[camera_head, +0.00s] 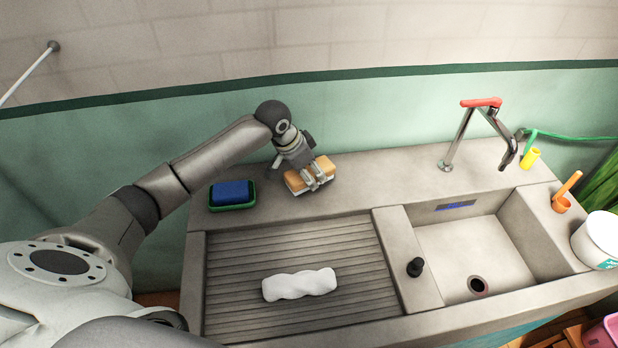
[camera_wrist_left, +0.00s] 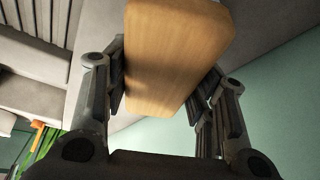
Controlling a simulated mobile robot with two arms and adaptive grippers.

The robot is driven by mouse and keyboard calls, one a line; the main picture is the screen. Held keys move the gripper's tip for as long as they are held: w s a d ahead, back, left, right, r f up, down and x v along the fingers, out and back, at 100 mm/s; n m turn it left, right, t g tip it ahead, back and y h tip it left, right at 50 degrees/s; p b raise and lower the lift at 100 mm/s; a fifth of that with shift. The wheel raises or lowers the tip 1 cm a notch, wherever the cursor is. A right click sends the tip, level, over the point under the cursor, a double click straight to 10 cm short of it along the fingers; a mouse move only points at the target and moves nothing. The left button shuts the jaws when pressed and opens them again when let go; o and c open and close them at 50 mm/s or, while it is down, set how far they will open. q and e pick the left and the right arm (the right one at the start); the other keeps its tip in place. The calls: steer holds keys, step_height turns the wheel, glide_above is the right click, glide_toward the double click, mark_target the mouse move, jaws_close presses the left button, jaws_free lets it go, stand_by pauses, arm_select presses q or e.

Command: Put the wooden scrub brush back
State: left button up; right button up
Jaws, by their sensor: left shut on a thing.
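The wooden scrub brush (camera_head: 325,166) has a tan wooden block with a pale underside. My left gripper (camera_head: 313,180) is shut on it at the back ledge of the sink unit, to the right of the green tray. In the left wrist view the brush's wooden block (camera_wrist_left: 165,60) lies between the two fingers of the gripper (camera_wrist_left: 162,95). I cannot tell whether the brush touches the ledge. My right gripper is not in view.
A blue sponge (camera_head: 231,191) lies in a green tray (camera_head: 249,204) on the ledge. A white cloth (camera_head: 299,284) lies on the ribbed drainboard (camera_head: 240,262). The faucet (camera_head: 462,135), yellow cup (camera_head: 530,157) and orange scoop (camera_head: 562,203) are at the right. The ledge between brush and faucet is clear.

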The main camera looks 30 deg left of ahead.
arm_select(q)
steer(key=shift+w+a+f+p, duration=0.1)
steer(key=shift+f+p, duration=0.2)
steer(key=shift+f, duration=0.6)
steer(key=shift+w+a+f+p, duration=0.1)
steer(key=shift+f+p, duration=0.15)
steer(key=shift+f, duration=0.65)
steer(key=shift+f, duration=0.15)
steer(key=o, duration=0.9)
steer(key=shift+s+r, duration=0.1)
steer(key=shift+r, duration=0.5)
steer(key=b+v, duration=0.1)
steer(key=v, duration=1)
steer(key=shift+s+r, duration=0.1)
